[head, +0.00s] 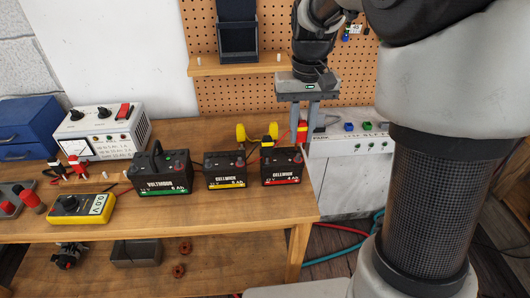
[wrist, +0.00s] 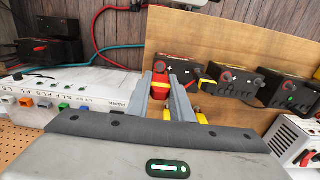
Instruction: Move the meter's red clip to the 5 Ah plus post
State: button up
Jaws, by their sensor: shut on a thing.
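My gripper (head: 305,125) is shut on a red clip (head: 303,127), holding it above and behind the right-hand battery. In the wrist view the red clip (wrist: 160,80), with a yellow part, sits between the fingers. Three black batteries stand in a row: one with a green stripe (head: 161,187), one with a yellow stripe (head: 226,181) and one with a red stripe (head: 281,179). Their Ah figures are too small to read surely. The yellow meter (head: 80,208) lies at the front left of the bench, its display near 0.0 V. The clip appears apart from the battery posts.
A white power unit (head: 101,132) and a blue box (head: 27,137) stand at the back left. A yellow two-lobed object (head: 257,132) is behind the batteries. A white cabinet (head: 350,165) with coloured sockets adjoins the bench's right end. Cables hang beside it.

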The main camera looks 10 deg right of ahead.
dwell(0.4)
notch_tip(320, 180, up, 11)
jog(key=p, duration=0.9)
jog(key=shift+f, duration=0.15)
jog(key=a+p, duration=0.2)
jog(key=a, duration=1.2)
jog(key=b, duration=0.7)
send_over(240, 158)
notch_tip(240, 158, down, 11)
jog(key=shift+s, duration=0.1)
jog(key=shift+f, duration=0.4)
jog(key=shift+f+b, duration=0.8)
jog(key=shift+f, duration=0.35)
